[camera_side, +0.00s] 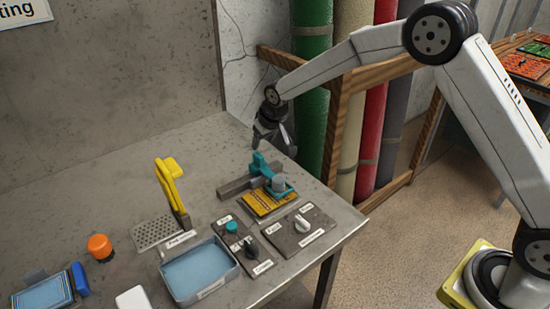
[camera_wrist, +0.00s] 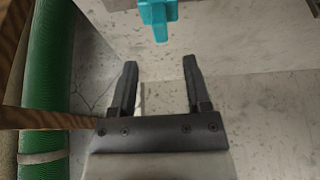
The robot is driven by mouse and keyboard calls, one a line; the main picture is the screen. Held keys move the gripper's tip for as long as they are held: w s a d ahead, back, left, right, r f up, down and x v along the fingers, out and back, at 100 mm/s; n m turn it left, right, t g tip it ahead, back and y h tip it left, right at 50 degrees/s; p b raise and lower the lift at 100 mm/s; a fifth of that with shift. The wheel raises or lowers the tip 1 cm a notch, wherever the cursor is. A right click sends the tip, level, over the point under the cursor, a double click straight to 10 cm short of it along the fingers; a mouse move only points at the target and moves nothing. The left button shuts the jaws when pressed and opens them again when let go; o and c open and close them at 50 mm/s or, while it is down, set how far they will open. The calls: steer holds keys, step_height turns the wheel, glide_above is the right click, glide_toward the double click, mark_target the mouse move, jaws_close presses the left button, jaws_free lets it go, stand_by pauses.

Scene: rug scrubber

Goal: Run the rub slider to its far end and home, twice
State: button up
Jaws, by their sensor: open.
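The rub slider is a teal carriage (camera_side: 265,168) on a grey rail (camera_side: 236,187), with a grey cylinder (camera_side: 279,183) in its teal holder above a small orange-yellow rug sample (camera_side: 268,203). In the wrist view a teal part (camera_wrist: 158,18) of it shows at the top edge, ahead of my fingers. My gripper (camera_side: 273,140) is above the back right part of the bench, behind the slider and apart from it. In the wrist view my gripper (camera_wrist: 158,85) has its two dark fingers spread with nothing between them.
On the grey bench (camera_side: 120,195) stand a blue tray (camera_side: 200,271), a yellow lever (camera_side: 170,187), an orange knob (camera_side: 100,246) and panels with a white knob (camera_side: 301,224) and black knob (camera_side: 250,246). Rolled rugs (camera_side: 312,60) in a wooden rack stand behind the bench's right edge.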

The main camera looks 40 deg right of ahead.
mark_target(259, 155)
steer(key=shift+f, duration=0.1)
steer(key=shift+x, duration=3.85)
jaws_close()
